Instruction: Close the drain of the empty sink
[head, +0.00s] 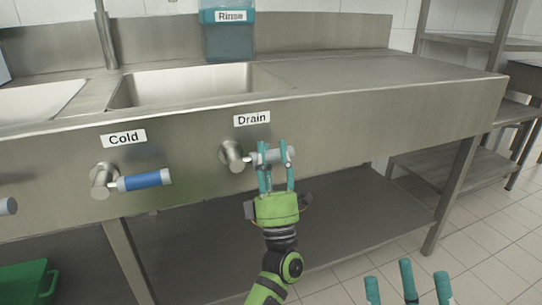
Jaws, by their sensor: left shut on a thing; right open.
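The drain handle (233,156) sticks out of the sink's front panel below the "Drain" label (252,119). It has a round metal base and a grey lever that points right, close to level. My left gripper (274,149) comes from below and is shut on this lever, with its teal fingers around it. My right gripper (408,285) is open and empty at the bottom right, well away from the handle. The sink basin (185,84) above looks empty. Its drain hole is hidden.
A blue "Cold" handle (144,179) sits to the left on the same panel. A teal "Rinse" container (229,38) stands behind the basin. A second basin (38,101) is at the far left. A green crate (26,279) is at the bottom left.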

